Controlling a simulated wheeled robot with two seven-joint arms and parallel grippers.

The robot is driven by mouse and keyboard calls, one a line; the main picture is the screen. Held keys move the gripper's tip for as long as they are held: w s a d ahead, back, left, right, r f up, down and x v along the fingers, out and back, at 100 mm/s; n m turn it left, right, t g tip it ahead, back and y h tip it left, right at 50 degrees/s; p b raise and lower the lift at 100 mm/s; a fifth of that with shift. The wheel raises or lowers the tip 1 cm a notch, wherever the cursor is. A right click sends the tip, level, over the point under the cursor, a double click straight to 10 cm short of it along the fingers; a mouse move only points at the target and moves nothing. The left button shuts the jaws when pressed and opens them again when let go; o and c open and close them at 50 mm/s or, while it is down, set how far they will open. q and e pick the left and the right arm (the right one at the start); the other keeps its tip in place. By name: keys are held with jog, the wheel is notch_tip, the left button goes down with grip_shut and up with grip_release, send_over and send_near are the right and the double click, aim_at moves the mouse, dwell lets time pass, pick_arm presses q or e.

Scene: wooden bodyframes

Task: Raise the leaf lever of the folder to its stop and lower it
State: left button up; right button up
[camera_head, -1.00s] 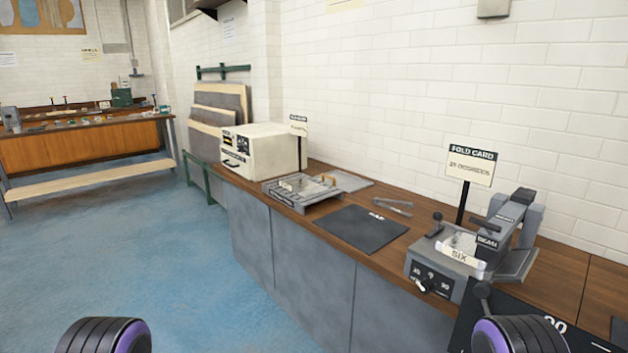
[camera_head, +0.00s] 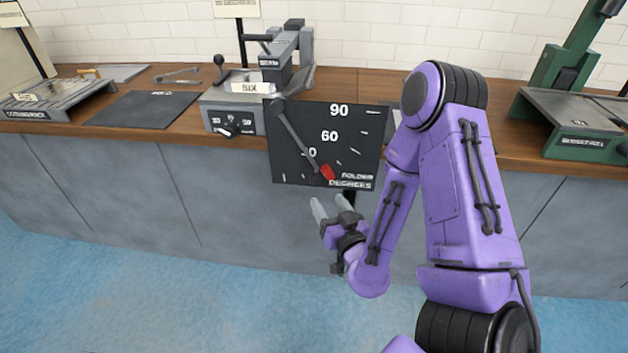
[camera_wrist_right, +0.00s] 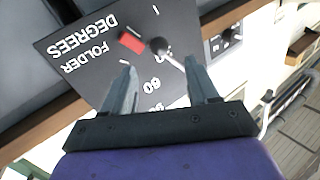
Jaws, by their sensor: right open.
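The folder (camera_head: 232,112) is a grey machine on the bench with a white "SIX" card on it. A black degree board (camera_head: 290,160) marked 60 and 90 stands at its right front. The leaf lever (camera_head: 296,137) slants down to the right across the board, its dark ball knob (camera_head: 316,180) low beside a red pointer (camera_head: 328,172). My right gripper (camera_head: 331,201) is open and empty just below the knob. In the right wrist view the knob (camera_wrist_right: 155,47) appears beyond and between the open fingertips (camera_wrist_right: 160,68), apart from them. My left gripper is out of view.
A fold card sign post (camera_head: 242,45) stands behind the folder. A black mat (camera_head: 145,109) and a grey tray device (camera_head: 55,100) lie to the left. A green machine (camera_head: 575,110) stands on the right. Open blue floor (camera_head: 180,300) lies before the bench.

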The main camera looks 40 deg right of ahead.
aim_at(317, 183)
jog(key=b+x, duration=0.3)
jog(key=shift+w+d+b, duration=0.15)
jog(key=shift+d+b, duration=0.05)
jog(key=shift+b, duration=0.1)
jog(key=p+x, duration=0.1)
jog(key=x, duration=0.6)
jog(key=shift+w, duration=0.15)
grip_shut()
jog(key=w+a+f+m+t+h+b, duration=0.2)
jog(key=w+a+m+b, duration=0.4)
jog(key=b, duration=0.6)
jog(key=shift+w+a, duration=0.35)
jog(key=shift+w, duration=0.5)
